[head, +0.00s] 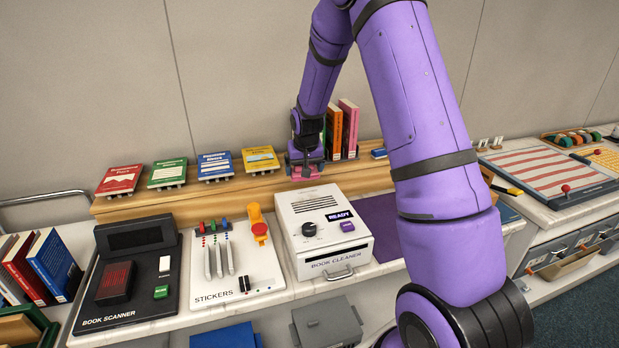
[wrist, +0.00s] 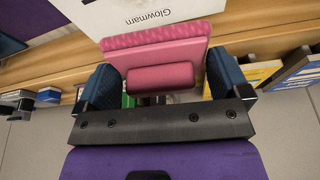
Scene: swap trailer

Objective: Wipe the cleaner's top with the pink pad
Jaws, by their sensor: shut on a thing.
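The white book cleaner (head: 322,245) stands on the counter in the head view, with a dark knob, a READY display and a purple button on its upper face. The pink pad (head: 301,174) is just behind it, by the wooden ledge. My gripper (head: 305,160) is shut on the pad. In the wrist view, the blue fingers of my gripper (wrist: 160,82) hold the round handle of the pink pad (wrist: 157,52) from both sides. A white surface marked "Glowmarn" (wrist: 145,10) lies beyond the pad. Whether the pad touches anything is unclear.
Red, green, blue and yellow books lie on the ledge (head: 130,207) left of my gripper; orange and pink books (head: 342,130) stand right of it. The book scanner (head: 130,270) and stickers board (head: 232,262) are left of the cleaner. My arm covers the counter to its right.

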